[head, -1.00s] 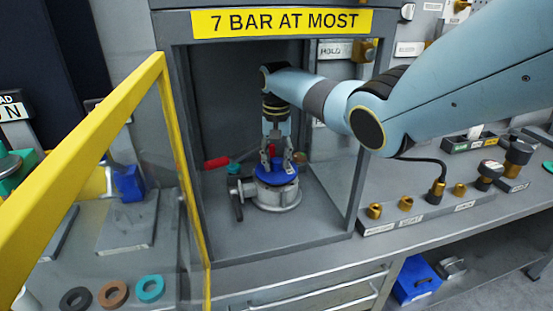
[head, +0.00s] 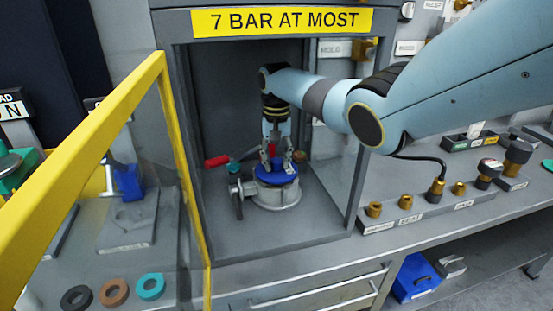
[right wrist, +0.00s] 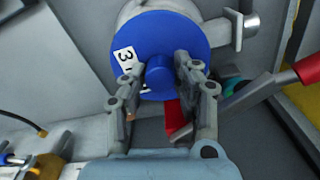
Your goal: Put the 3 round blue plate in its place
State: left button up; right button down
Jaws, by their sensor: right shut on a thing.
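The round blue plate (right wrist: 182,30) carries a white label with a 3 and has a blue knob (right wrist: 160,76) in its middle. In the head view the plate (head: 268,177) lies about level on top of the grey metal valve body (head: 277,198) inside the booth. Whether it is fully seated cannot be told. My right gripper (head: 276,167) reaches down from above and is shut on the plate's knob; in the right wrist view its fingers (right wrist: 160,68) stand on both sides of the knob. My left gripper is not in view.
The booth has a grey frame, a yellow sign (head: 281,21) and an open yellow-edged door (head: 178,140) at left. A red handle (head: 217,160) is beside the valve. Several rings, including a teal one (head: 151,287), lie at lower left. Brass fittings (head: 374,209) stand at right.

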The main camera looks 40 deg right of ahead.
jog(key=shift+f+b, duration=0.5)
jog(key=shift+f, duration=0.2)
jog(key=c, duration=0.9)
grip_release()
jog(key=shift+f, duration=0.1)
